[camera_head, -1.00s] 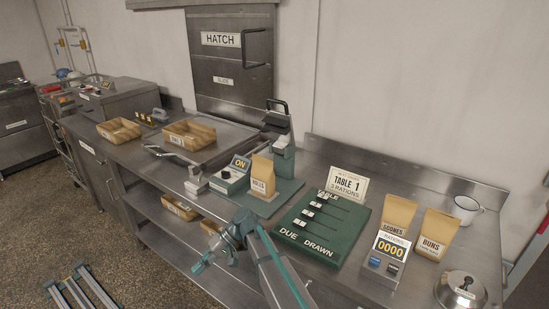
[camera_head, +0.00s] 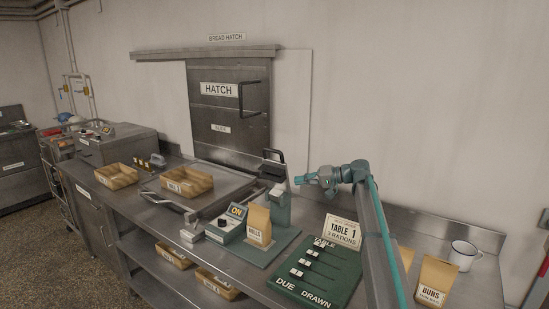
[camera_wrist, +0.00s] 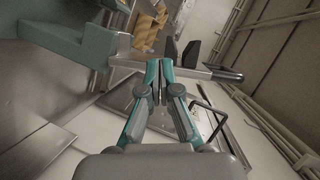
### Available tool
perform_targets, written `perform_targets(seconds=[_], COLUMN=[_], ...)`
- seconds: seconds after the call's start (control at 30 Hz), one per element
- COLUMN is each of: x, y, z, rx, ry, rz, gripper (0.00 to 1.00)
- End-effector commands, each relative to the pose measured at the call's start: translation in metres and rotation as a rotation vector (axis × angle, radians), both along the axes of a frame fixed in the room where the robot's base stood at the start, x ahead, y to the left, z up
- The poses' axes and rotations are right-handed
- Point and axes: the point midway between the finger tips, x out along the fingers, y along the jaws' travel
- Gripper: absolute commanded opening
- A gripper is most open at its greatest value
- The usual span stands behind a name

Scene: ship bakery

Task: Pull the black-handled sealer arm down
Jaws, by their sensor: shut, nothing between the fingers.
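The sealer (camera_head: 279,207) is a green machine on the counter with its arm (camera_head: 277,172) raised. The arm's black handle (camera_head: 273,155) is at the top. My gripper (camera_head: 300,179) is shut and empty, just right of the raised arm and a little below the handle. In the wrist view, my closed fingertips (camera_wrist: 160,66) overlap the pale sealer arm (camera_wrist: 195,73), with its black handle (camera_wrist: 228,75) to their right. I cannot tell whether they touch it. The green sealer body (camera_wrist: 75,36) shows at upper left.
A bag of rolls (camera_head: 259,225) and an ON control box (camera_head: 229,223) stand in front of the sealer. The green ration board (camera_head: 312,287) and Table 1 sign (camera_head: 342,232) are to the right. The hatch handle (camera_head: 254,98) is behind.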

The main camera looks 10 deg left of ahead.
Motion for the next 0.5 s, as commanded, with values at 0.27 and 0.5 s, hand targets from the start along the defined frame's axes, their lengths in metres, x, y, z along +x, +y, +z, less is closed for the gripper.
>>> perform_targets(seconds=[0.27, 0.5], x=[0.044, 0.049], y=[-0.036, -0.043], z=[0.108, 0.141], rx=[0.112, 0.143], ry=[-0.081, -0.098], rz=[-0.097, -0.115], gripper=[0.0, 0.0])
